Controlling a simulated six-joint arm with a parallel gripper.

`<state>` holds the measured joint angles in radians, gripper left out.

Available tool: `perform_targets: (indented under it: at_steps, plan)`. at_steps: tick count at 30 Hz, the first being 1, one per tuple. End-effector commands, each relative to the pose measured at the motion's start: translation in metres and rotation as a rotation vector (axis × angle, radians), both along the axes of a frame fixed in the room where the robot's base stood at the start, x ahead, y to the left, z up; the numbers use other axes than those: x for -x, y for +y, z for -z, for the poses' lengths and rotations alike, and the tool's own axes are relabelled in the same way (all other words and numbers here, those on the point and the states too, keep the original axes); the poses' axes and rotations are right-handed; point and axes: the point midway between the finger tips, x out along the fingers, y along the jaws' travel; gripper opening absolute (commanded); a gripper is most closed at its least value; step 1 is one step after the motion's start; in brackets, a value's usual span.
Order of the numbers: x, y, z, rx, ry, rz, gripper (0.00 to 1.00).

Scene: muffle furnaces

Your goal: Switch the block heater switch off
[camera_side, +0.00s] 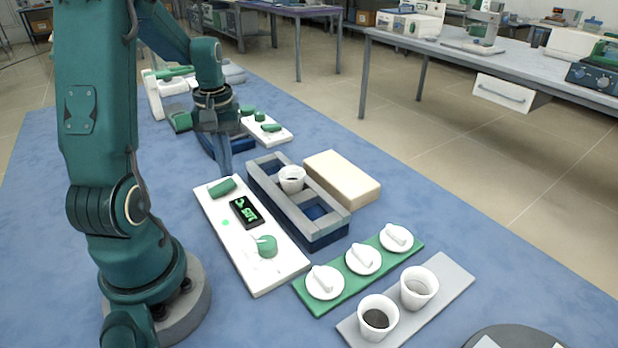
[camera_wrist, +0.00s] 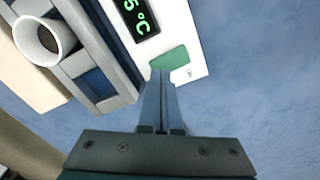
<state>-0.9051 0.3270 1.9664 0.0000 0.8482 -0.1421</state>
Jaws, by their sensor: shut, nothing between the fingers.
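The block heater has a white control panel (camera_side: 272,272) beside a grey and blue block (camera_side: 327,228) with wells. A green rocker switch (camera_side: 222,187) sits at the panel's far end; it also shows in the wrist view (camera_wrist: 172,58). The panel carries a black display (camera_side: 246,211) with lit green characters, a small green light (camera_side: 225,222) and a green knob (camera_side: 266,247). My gripper (camera_side: 224,172) is shut and empty, pointing down with its tips at the switch. In the wrist view the fingertips (camera_wrist: 160,73) overlap the switch's edge; I cannot tell whether they touch.
A white cup (camera_side: 292,179) stands in one well. A cream block (camera_side: 341,178) lies behind. Another device (camera_side: 270,131) stands beyond my gripper.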

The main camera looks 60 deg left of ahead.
Motion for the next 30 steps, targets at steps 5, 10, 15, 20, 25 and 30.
perform_targets:
  at_steps: [5,10,15,20,25,30]
  plan:
    - [0.0,0.0,0.001,0.0,0.0,0.0,0.0]
    - [0.0,0.0,0.003,0.001,0.0,0.0,0.0]
    - [0.0,0.0,0.005,0.002,0.001,0.0,0.0]
    - [0.0,0.0,0.008,0.001,0.0,0.0,0.0]
    - [0.0,0.0,0.01,0.001,0.0,0.0,0.0]
    - [0.0,0.0,0.013,0.001,0.0,0.0,0.0]
